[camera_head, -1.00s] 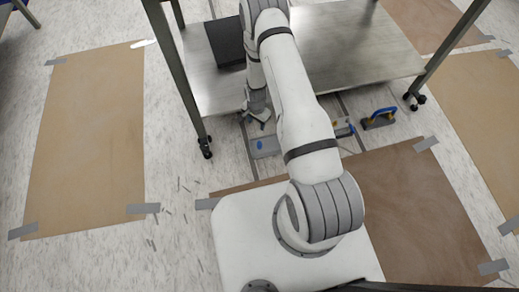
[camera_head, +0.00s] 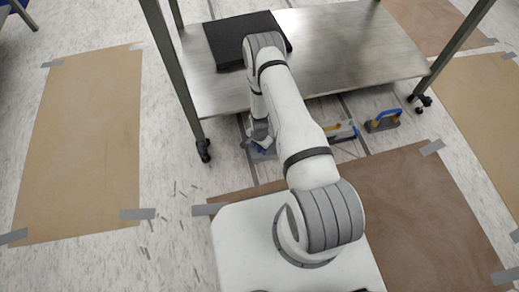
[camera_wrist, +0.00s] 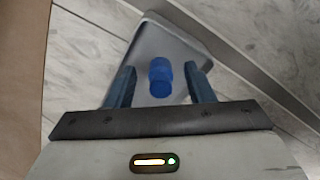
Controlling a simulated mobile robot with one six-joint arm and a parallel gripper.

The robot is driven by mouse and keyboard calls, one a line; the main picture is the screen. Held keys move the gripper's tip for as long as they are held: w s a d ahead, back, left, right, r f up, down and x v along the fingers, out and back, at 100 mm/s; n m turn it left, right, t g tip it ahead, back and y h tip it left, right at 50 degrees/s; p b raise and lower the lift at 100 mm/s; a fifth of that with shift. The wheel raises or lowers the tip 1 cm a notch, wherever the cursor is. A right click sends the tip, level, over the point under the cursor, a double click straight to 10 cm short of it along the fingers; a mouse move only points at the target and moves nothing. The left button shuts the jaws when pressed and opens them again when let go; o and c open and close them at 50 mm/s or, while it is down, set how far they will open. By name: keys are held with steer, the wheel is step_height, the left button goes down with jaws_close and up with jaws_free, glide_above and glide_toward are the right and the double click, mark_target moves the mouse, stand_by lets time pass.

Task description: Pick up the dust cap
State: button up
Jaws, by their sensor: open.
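The dust cap, a small blue knob-like piece (camera_wrist: 160,78), shows in the wrist view on top of a grey metal block (camera_wrist: 150,42). My gripper (camera_wrist: 158,82) is open, with its two blue fingers on either side of the blue piece and gaps showing on both sides. I cannot tell how far above it the fingertips are. In the head view my gripper (camera_head: 258,145) is low near the floor, beside the cart's front edge. My arm hides part of the floor gear there.
A steel cart (camera_head: 350,50) with legs and casters stands over the spot, and a black flat box (camera_head: 225,42) lies on it. A blue-handled tool (camera_head: 383,119) lies to the right on the floor. Taped brown sheets (camera_head: 80,140) cover the floor left and right.

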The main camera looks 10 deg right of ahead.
steer(key=c, duration=1)
steer(key=shift+r, duration=0.1)
